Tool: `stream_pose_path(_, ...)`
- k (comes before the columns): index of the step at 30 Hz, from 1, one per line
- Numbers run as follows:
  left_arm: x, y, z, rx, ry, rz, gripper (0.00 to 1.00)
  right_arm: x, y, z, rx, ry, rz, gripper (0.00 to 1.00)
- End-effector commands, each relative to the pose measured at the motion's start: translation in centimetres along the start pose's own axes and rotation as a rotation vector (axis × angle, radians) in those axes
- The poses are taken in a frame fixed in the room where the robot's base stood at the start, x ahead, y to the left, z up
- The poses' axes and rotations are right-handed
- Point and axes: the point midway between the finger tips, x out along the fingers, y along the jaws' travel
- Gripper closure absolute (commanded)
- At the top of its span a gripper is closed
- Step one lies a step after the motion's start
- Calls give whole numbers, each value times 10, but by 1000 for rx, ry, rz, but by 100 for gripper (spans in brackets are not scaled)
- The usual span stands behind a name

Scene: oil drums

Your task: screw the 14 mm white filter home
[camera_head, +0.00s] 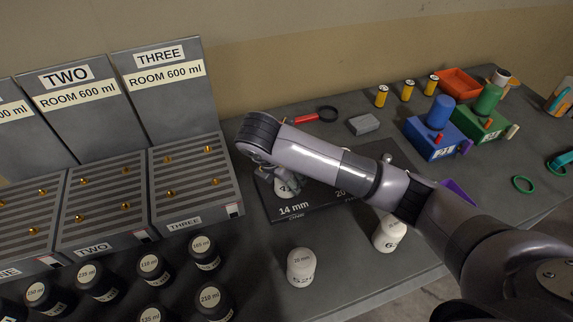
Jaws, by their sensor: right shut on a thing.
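My right gripper (276,180) reaches in from the right and points down. It is shut on a white filter (288,190) whose label is partly hidden by the fingers. The filter is over the part of the dark stand plate (317,203) marked "14 mm". I cannot tell how far down the filter sits, as the gripper and arm cover the spot. A white filter (301,267) marked "20 mm" stands in front of the plate. Another white filter (389,234) stands to the right of it, under my forearm. My left gripper is not in view.
A grey block (363,124), red-handled magnifier (306,118), yellow cylinders (407,90), blue unit (433,137), green unit (480,121) and orange tray (460,83) are at the back.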

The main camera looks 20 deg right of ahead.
Motion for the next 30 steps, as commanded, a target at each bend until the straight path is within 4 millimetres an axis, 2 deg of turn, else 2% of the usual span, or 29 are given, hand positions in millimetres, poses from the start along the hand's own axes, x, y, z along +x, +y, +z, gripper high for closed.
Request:
stream_pose_path(1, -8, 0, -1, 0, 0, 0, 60, -4, 0, 1, 27, 0, -12, 87)
stream_pose_path(11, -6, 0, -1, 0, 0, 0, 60, 0, 0, 0, 55, -2, -20, 87)
stream_pose_path(14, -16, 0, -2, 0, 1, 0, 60, -4, 1, 1, 94, -1, -38, 87)
stream_pose_path(21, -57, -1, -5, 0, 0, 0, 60, -6, 0, 1, 406, -8, -172, 87)
stream_pose_path(25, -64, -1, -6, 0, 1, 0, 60, -2, 0, 0, 531, -12, -221, 87)
stream_pose_path(30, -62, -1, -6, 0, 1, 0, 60, 1, 0, -1, 563, -15, -233, 88)
